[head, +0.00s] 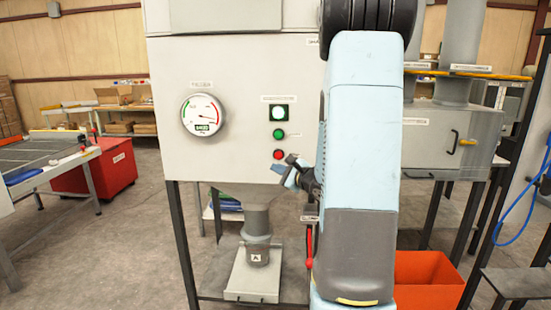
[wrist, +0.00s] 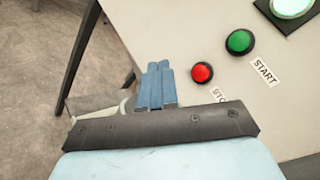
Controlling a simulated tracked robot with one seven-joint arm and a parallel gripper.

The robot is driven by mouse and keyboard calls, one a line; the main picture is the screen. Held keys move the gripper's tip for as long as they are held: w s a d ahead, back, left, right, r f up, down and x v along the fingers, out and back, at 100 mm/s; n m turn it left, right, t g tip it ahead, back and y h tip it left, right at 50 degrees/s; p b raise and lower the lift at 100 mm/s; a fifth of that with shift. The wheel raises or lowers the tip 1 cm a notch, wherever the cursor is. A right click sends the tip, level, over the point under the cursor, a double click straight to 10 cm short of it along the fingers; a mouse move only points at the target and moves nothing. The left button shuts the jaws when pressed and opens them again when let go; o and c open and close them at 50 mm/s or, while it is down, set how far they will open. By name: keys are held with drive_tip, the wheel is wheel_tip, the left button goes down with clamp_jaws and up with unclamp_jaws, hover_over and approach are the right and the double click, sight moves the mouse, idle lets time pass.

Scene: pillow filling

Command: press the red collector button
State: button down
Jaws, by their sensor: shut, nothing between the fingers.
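The red collector button (head: 279,155) is the lowest of the round controls on the grey machine panel. In the wrist view the red button (wrist: 202,73) is to the right of my fingertips, beside a label partly hidden by my gripper. My gripper (head: 281,171) is just below the button in the head view, with its blue fingers pointing at the panel. In the wrist view my gripper (wrist: 158,66) is shut and empty. A gap shows between the fingers and the button there; their distance from the panel is hard to tell.
A green button (head: 278,134) marked START in the wrist view and a lit square lamp (head: 279,113) sit above the red one. A round gauge (head: 202,115) is to the left. An orange bin (head: 428,279) stands on the floor at right. A pipe outlet (head: 257,225) hangs below the panel.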

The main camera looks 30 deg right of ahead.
sight(280, 158)
drive_tip(key=shift+w+d, duration=0.8)
drive_tip(key=shift+w, duration=0.4)
drive_tip(key=shift+w+d, duration=0.85)
drive_tip(key=shift+w, duration=0.35)
drive_tip(key=shift+w+d, duration=0.8)
drive_tip(key=shift+w, duration=0.4)
drive_tip(key=shift+w+d+r, duration=0.1)
drive_tip(key=shift+w+d, duration=0.4)
drive_tip(key=shift+w, duration=0.2)
idle(0.4)
drive_tip(key=shift+s+a, duration=0.1)
drive_tip(key=shift+s, duration=0.05)
idle(0.3)
drive_tip(key=shift+s+a, duration=0.4)
drive_tip(key=shift+s, duration=0.25)
drive_tip(key=shift+s+a, duration=0.7)
drive_tip(key=shift+s, duration=0.35)
drive_tip(key=shift+s+a, duration=0.7)
drive_tip(key=shift+s, duration=0.35)
drive_tip(key=shift+a, duration=0.1)
